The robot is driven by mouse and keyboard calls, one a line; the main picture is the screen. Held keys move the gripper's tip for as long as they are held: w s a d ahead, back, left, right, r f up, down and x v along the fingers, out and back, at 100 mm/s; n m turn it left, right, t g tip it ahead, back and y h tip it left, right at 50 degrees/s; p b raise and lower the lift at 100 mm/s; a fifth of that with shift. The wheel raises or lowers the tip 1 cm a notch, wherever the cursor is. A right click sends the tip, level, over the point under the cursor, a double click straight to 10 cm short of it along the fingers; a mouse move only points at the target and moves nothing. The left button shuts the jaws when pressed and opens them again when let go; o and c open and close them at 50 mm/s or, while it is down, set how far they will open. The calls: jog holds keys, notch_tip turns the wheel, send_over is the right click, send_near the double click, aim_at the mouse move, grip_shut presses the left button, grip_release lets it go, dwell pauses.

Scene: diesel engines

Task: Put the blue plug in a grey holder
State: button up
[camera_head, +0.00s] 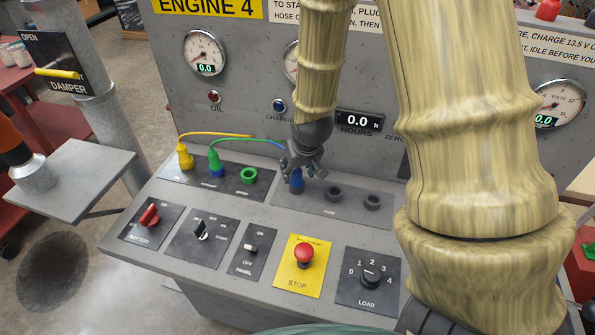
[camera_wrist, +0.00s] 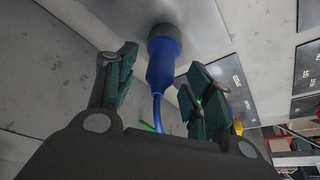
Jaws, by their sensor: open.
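The blue plug (camera_head: 296,181) stands at the left grey holder position on the console's lower panel, partly hidden by my gripper (camera_head: 303,163). In the wrist view, the blue plug (camera_wrist: 163,62) has its end in a dark grey ring (camera_wrist: 162,31) against the panel, and it looks seated there. Its blue cable trails back between my fingers. My gripper is open, with fingers on both sides of the plug and visible gaps to it. Two more grey holders, the middle one (camera_head: 333,193) and the right one (camera_head: 372,201), are empty.
A yellow plug (camera_head: 185,158) stands at the left of the panel. A green plug (camera_head: 214,161) sits in a blue socket (camera_head: 217,172); the green socket (camera_head: 249,175) is empty. Switches and a red stop button (camera_head: 304,253) line the console front. The gauge wall rises behind.

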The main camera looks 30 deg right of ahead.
jog(key=d+v, duration=0.1)
jog(key=v, duration=0.9)
jog(key=shift+a, duration=0.45)
